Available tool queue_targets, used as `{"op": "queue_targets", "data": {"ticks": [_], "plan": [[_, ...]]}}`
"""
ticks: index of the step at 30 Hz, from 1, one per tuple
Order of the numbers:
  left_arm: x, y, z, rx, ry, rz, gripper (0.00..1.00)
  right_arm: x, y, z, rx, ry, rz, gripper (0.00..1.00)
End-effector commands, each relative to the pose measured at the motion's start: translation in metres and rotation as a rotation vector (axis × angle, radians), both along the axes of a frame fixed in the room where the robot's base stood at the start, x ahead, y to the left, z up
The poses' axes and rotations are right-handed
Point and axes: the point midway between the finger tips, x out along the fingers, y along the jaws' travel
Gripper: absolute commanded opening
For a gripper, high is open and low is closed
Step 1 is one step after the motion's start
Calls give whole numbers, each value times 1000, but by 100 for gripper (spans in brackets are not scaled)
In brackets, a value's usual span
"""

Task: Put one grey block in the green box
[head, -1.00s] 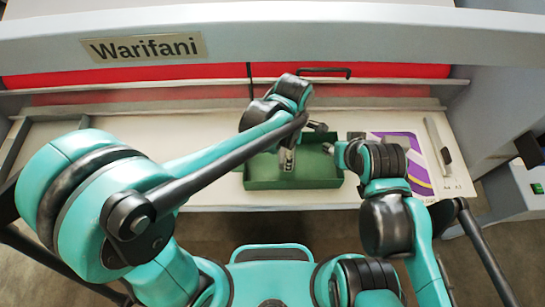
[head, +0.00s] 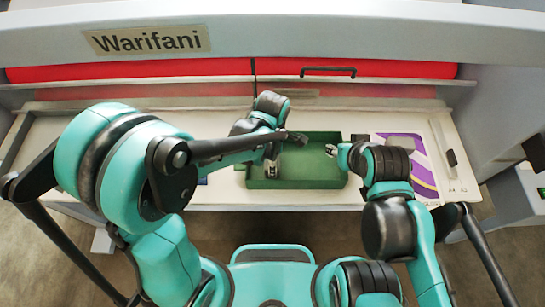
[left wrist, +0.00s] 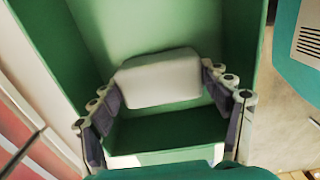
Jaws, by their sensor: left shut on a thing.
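The green box (head: 312,184) is an open tray on the white bed of the machine, in the middle of the head view. My left gripper (head: 272,153) reaches over the left part of the box. In the left wrist view, the left gripper (left wrist: 160,88) is shut on a pale grey block (left wrist: 158,79), with green box walls (left wrist: 92,28) around and below it. I cannot tell whether the block touches the box floor. In the head view the block is not clear. My right gripper (head: 333,151) is at the box's right edge; its jaws are too small to judge.
A purple and yellow sheet (head: 421,169) lies right of the box, with a pale bar (head: 440,145) beyond it. The machine's red roller (head: 200,71) and a dark handle (head: 328,70) run behind. The white bed (head: 60,135) is clear at the far left.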

Motion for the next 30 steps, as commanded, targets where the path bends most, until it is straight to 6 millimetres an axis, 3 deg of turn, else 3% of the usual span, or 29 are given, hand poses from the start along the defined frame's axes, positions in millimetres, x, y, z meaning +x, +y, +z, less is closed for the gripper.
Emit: {"op": "queue_targets", "data": {"ticks": [3, 4, 6, 19, 30], "plan": [[0, 0, -4, 0, 0, 0, 25, 0, 0, -4, 0, 0, 0, 40], [0, 0, -3, 0, 0, 0, 85, 0, 0, -3, 0, 0, 0, 40], [0, 0, -3, 0, 0, 0, 98, 0, 0, -3, 0, 0, 0, 40], [0, 0, 4, 0, 0, 0, 98, 0, 0, 2, 0, 0, 0, 40], [0, 0, 80, 0, 0, 0, 98, 0, 0, 17, 0, 0, 0, 40]]}}
